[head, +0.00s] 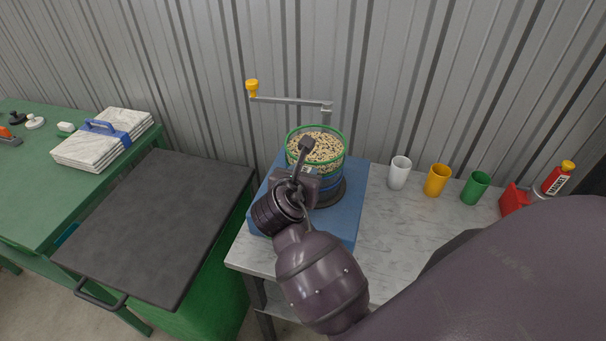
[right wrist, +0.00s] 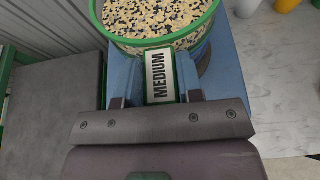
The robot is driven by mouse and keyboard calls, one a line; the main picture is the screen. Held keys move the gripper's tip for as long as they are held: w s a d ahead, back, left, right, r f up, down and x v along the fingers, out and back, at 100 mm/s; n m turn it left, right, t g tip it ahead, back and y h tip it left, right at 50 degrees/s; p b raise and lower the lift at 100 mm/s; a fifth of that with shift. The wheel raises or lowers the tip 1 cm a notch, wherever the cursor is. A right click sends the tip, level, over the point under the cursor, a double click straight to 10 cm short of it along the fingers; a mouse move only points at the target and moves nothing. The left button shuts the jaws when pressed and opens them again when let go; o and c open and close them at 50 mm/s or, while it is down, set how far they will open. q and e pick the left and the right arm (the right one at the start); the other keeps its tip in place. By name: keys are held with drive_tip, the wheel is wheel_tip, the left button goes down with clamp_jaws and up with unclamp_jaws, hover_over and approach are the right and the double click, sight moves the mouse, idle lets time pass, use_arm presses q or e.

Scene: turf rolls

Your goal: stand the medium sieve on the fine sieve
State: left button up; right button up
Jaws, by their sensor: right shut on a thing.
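The medium sieve (head: 341,153) is a round green-rimmed sieve full of mixed pale and dark grains; it also shows in the right wrist view (right wrist: 215,12), where its tab reads "MEDIUM" (right wrist: 159,75). My right gripper (head: 305,178) is shut on this tab, on the sieve's near side, and the sieve looks about level. A blue ring, apparently the fine sieve (head: 333,183), shows directly under it, above a dark round base (head: 338,196). I cannot tell whether the two sieves touch or a small gap remains. My left gripper is not in view.
A crank arm with a yellow knob (head: 252,88) stands behind the sieves. The blue plate (head: 354,180) lies on a marble-topped table (head: 400,225). White (head: 399,172), yellow (head: 437,180) and green (head: 475,187) cups and a red marker bottle (head: 556,180) stand right. A dark flat top (head: 160,225) lies left.

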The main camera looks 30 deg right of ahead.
drive_tip(key=shift+f, duration=0.1)
drive_tip(key=o, duration=1)
